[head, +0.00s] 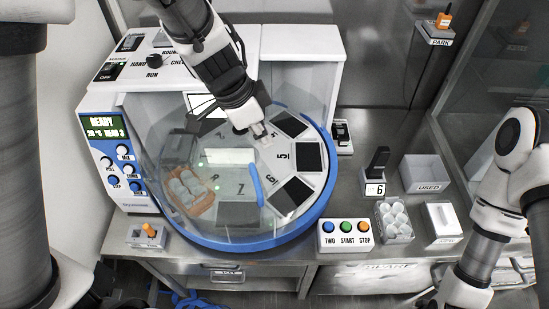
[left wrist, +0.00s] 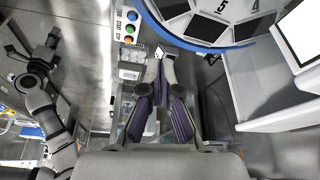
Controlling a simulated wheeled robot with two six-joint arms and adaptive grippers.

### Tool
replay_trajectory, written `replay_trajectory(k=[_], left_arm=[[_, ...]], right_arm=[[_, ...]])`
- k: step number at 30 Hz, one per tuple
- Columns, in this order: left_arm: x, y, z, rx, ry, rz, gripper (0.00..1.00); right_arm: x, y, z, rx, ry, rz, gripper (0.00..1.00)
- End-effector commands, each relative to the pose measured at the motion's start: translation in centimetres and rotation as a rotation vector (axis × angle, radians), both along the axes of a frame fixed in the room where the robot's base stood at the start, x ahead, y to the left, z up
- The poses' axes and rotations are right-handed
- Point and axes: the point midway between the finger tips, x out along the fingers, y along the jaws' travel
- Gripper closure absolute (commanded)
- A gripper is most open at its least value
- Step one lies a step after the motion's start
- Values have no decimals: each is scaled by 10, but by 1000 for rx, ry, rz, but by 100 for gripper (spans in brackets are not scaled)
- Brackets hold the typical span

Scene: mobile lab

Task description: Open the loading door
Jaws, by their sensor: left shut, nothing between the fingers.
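The round machine has a clear dome with a blue rim (head: 297,229). A curved blue handle (head: 257,186) stands on the clear cover, which I take to be the loading door. I cannot tell from the clear surface whether it is open. My left gripper (head: 262,137) is shut and empty, over the dial near its upper part, above and apart from the blue handle. Its closed fingers (left wrist: 161,62) show in the left wrist view with nothing between them. My right arm is at the right of the head view; its gripper is not clearly visible.
A panel with blue, green and orange buttons (head: 346,233) stands in front of the machine. A rack of white cups (head: 394,218), a used bin (head: 427,172) and a white box (head: 442,220) stand to the right.

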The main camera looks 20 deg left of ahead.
Motion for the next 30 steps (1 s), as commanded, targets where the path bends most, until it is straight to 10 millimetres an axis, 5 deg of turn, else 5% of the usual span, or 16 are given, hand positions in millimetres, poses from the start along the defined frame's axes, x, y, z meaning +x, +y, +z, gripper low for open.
replay_trajectory(k=[14, 21, 30], left_arm=[[17, -29, -96, -2, 6, 2, 100], [0, 1, -103, -6, 4, 5, 100], [-2, 4, -104, -5, 4, 3, 100]], right_arm=[[0, 0, -34, 0, 1, 0, 60], [0, 0, -37, 0, 0, 1, 60], [0, 0, -37, 0, 0, 0, 60]])
